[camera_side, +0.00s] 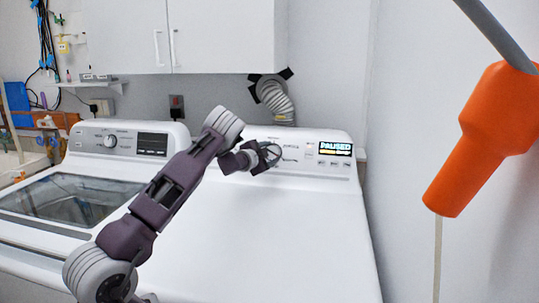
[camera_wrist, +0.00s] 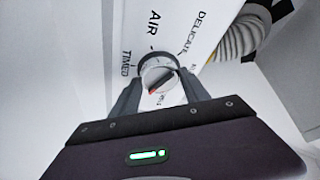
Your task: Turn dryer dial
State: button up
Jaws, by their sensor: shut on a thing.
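The dryer dial (camera_wrist: 157,78) is a round silver knob with a dark grip bar and a red mark, on the dryer's white control panel. In the wrist view my gripper (camera_wrist: 160,88) has one finger on each side of the dial and is shut on it. In the side view my gripper (camera_side: 274,155) reaches the panel, and its fingers and wrist hide most of the dial. The dryer (camera_side: 270,220) is the white machine on the right. Printed words including AIR, TIMED and DELICATE surround the dial.
A lit display (camera_side: 335,148) reading PAUSED is right of the dial. A washer (camera_side: 75,200) with a glass lid stands to the left. White cabinets (camera_side: 180,38) hang above, and a vent hose (camera_side: 275,98) rises behind the panel. An orange object (camera_side: 483,135) hangs in the right foreground.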

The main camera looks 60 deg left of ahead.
jog(key=shift+m, duration=0.3)
jog(key=o, duration=1.4)
jog(key=shift+c, duration=0.2)
jog(key=shift+s, duration=0.1)
jog(key=v, duration=0.7)
jog(key=shift+r, duration=0.1)
